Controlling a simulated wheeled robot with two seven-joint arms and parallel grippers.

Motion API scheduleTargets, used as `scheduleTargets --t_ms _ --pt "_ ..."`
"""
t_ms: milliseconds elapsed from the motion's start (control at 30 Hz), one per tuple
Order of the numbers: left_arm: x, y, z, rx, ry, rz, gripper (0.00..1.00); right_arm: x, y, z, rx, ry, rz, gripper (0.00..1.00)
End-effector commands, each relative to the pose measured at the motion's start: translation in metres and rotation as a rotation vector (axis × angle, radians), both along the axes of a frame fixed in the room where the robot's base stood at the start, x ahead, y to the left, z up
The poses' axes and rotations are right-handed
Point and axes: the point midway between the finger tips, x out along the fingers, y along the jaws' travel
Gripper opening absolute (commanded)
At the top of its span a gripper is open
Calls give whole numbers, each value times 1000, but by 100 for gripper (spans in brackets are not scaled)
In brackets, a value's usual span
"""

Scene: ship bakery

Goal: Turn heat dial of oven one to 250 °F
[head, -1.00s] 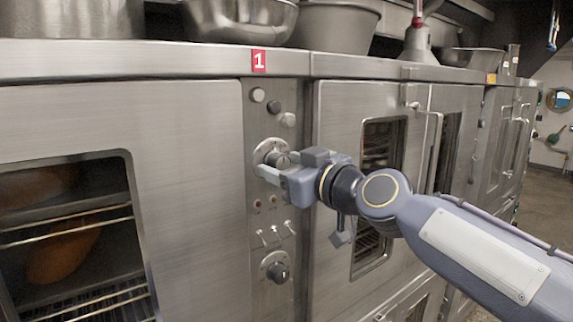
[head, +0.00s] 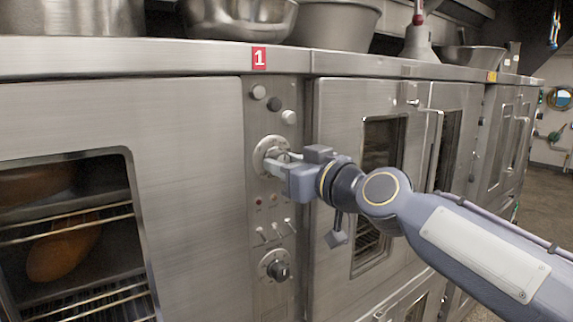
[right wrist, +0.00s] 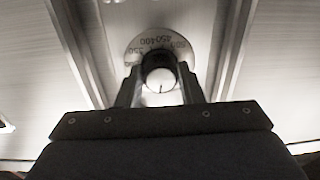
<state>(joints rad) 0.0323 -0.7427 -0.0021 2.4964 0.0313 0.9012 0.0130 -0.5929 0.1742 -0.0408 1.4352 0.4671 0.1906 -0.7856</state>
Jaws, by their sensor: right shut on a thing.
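The heat dial (head: 270,150) is the upper round dial on the control panel of oven one, under the red "1" label (head: 259,58). My right gripper (head: 279,163) is at this dial, shut on its knob and partly covering it in the head view. In the right wrist view the dark knob with a pale face (right wrist: 160,78) sits between the two fingers of my right gripper (right wrist: 160,92). Numbers such as 400 and 450 show on the dial plate (right wrist: 160,42) around it; the exact setting is not clear. My left gripper is not in view.
A lower dial (head: 277,268), small switches (head: 275,232) and round buttons (head: 274,104) share the panel. An oven door with a window and bread (head: 62,250) is at left. Another oven door (head: 383,150) is at right. Metal bowls (head: 238,18) stand on top.

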Motion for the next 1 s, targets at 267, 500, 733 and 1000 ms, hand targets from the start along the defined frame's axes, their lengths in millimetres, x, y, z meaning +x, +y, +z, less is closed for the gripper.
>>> scheduleTargets --t_ms 267,500,733,1000 --pt "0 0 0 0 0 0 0 0 0 -1 188 138 -1 11" --pt "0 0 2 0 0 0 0 0 1 0 374 273 0 11" --pt "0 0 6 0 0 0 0 -1 1 0 550 401 0 11" --pt "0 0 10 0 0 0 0 -1 2 0 725 530 1 11"
